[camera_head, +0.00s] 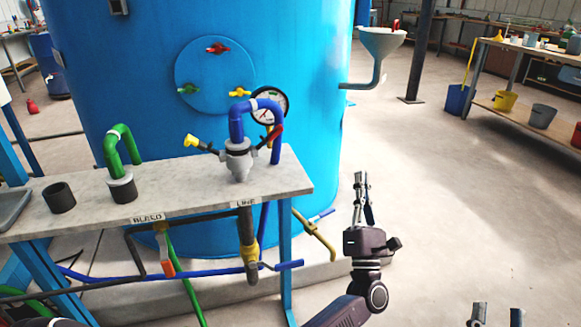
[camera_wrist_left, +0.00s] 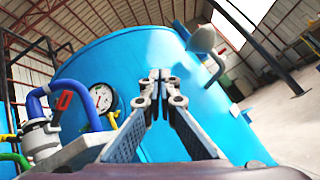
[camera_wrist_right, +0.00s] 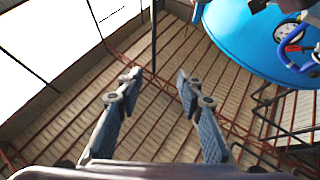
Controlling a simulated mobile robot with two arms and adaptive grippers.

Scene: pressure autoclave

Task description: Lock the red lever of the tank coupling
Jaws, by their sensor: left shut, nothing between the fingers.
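The grey tank coupling (camera_head: 238,163) stands on the bench by the LINE label, with a blue hose (camera_head: 236,124) plugged in from above. Its red lever (camera_head: 275,134) slants up and outward on the right side, and a yellow-tipped lever (camera_head: 192,141) sticks out on the left. The left wrist view shows the red lever (camera_wrist_left: 64,100) at the left, beside the blue hose. My left gripper (camera_head: 362,182) is right of the bench, shut and empty, apart from the lever; its fingertips meet in the left wrist view (camera_wrist_left: 160,76). My right gripper (camera_head: 496,312) is open and empty at the bottom right.
The blue tank (camera_head: 310,60) stands behind the bench (camera_head: 190,200), with a pressure gauge (camera_head: 270,105) close behind the coupling. A green hose (camera_head: 122,148) and a dark cup (camera_head: 60,197) stand at left. A funnel (camera_head: 380,42) juts out at right.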

